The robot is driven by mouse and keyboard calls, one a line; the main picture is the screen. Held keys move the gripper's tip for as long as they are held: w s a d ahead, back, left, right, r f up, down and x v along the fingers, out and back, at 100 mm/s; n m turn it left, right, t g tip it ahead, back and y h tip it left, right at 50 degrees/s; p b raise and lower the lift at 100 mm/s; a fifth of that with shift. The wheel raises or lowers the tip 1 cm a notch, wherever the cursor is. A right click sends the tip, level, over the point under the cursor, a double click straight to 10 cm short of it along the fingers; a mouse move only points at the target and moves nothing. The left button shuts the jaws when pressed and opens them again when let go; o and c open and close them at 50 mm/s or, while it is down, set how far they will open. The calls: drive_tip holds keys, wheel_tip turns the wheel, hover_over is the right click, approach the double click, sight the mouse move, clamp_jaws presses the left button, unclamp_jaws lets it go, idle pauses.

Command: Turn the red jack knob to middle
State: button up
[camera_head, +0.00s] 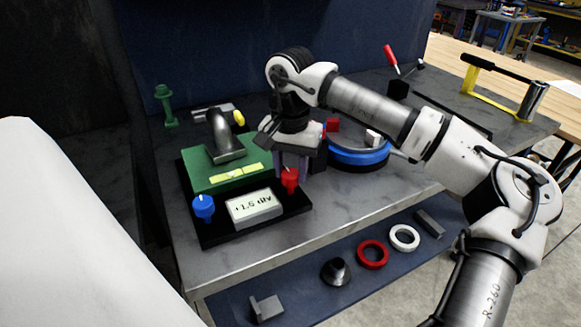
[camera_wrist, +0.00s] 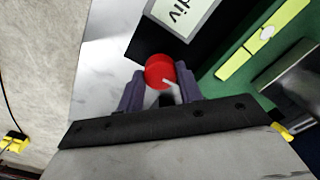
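The red jack knob (camera_head: 289,178) stands at the right front corner of the black base plate, upright. In the wrist view the knob (camera_wrist: 159,71) lies between the tips of my two fingers, with a white pointer line on its top pointing down and right. My gripper (camera_head: 292,170) reaches down from above, one finger on each side of the knob. In the wrist view my gripper (camera_wrist: 160,80) has its fingers apart by about the knob's width. I cannot tell whether they touch it. The display (camera_head: 255,207) reads "+1.5 div"; only "div" shows in the wrist view.
A blue knob (camera_head: 204,207) stands at the left front of the plate. The green block (camera_head: 207,176) with a grey elbow pipe (camera_head: 224,140) sits behind. A blue ring fixture (camera_head: 360,155) stands to the right. Rings and small parts lie on the lower shelf (camera_head: 300,305).

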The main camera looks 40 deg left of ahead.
sight(290, 173)
drive_tip(key=o, duration=0.4)
drive_tip(key=shift+o, duration=0.2)
wheel_tip(290, 173, up, 14)
drive_tip(key=shift+b, duration=0.35)
drive_tip(key=shift+f, duration=0.1)
